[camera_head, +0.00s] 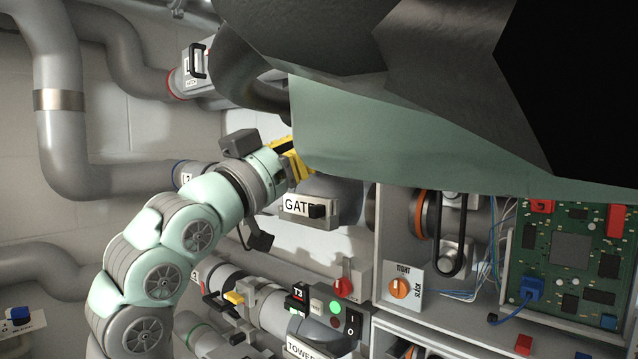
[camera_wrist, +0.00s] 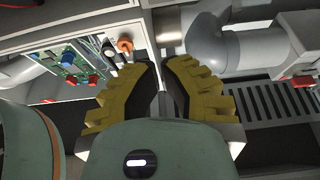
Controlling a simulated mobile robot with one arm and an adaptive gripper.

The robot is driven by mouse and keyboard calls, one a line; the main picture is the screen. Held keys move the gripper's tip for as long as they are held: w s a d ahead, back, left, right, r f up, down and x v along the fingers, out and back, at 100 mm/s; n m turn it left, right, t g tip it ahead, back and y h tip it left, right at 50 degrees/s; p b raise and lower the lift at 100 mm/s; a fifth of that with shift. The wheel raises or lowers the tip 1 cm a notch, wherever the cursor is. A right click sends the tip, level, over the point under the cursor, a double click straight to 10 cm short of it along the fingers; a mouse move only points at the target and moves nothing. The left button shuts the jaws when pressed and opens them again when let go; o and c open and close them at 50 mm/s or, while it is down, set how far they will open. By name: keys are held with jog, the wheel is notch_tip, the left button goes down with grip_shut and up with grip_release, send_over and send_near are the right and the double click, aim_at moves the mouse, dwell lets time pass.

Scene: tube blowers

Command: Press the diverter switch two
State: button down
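I cannot tell for certain which part is diverter switch two.
Grey pipes (camera_head: 62,130) line the wall at left. A red knob (camera_head: 344,287), an orange "TIGHT/SLACK" knob (camera_head: 399,288) and a green circuit board (camera_head: 572,248) sit at right. The board also shows in the wrist view (camera_wrist: 75,65). A dark grille (camera_wrist: 270,105) lies at its right.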

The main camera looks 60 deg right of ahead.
jog(key=shift+w+a+b, duration=0.15)
jog(key=shift+a+b, duration=0.25)
jog(key=shift+a, duration=0.5)
